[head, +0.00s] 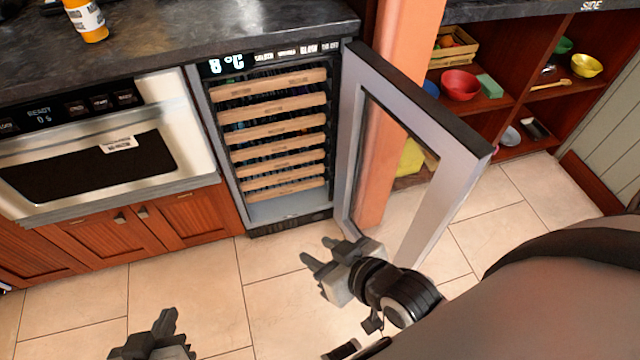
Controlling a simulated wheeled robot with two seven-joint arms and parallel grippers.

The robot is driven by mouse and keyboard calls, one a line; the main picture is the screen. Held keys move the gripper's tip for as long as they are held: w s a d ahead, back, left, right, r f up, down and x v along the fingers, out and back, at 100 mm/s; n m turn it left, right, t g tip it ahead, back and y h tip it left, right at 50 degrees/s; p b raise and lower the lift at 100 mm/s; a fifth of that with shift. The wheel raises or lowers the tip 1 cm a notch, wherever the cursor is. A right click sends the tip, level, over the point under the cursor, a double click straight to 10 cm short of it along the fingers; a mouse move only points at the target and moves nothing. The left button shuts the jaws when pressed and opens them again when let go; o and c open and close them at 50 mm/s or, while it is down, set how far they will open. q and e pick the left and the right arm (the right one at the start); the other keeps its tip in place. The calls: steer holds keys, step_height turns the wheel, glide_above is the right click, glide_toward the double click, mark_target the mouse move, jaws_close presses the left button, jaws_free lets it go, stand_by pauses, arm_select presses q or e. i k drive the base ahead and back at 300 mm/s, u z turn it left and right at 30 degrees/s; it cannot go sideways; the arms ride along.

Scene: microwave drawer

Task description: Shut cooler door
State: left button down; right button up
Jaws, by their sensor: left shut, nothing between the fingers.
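The cooler (222,150) is built in under the dark counter, with wooden-fronted racks and a lit 8 °C display. Its grey-framed glass door (455,180) stands wide open, hinged on the cooler's right side and swung out toward me. My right gripper (315,250) is open and empty, in front of the door's lower hinge-side corner; I cannot tell whether it touches the door. My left gripper (165,322) is shut and empty, low over the floor at the bottom edge, away from the door.
A microwave drawer (95,165) sits left of the cooler, above wooden cabinets (190,220). An orange bottle (86,20) stands on the counter. An orange post (405,45) and shelves with bowls (461,85) are behind the door. The tiled floor before the cooler is clear.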

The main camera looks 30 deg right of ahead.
mark_target(465, 155)
steer(key=u, duration=2.6)
steer(key=k, duration=2.2)
steer(key=z, duration=2)
steer(key=i, duration=0.5)
steer(key=u, duration=0.05)
steer(key=k, duration=0.5)
steer(key=z, duration=2.7)
steer(key=i, duration=0.3)
steer(key=u, duration=2.6)
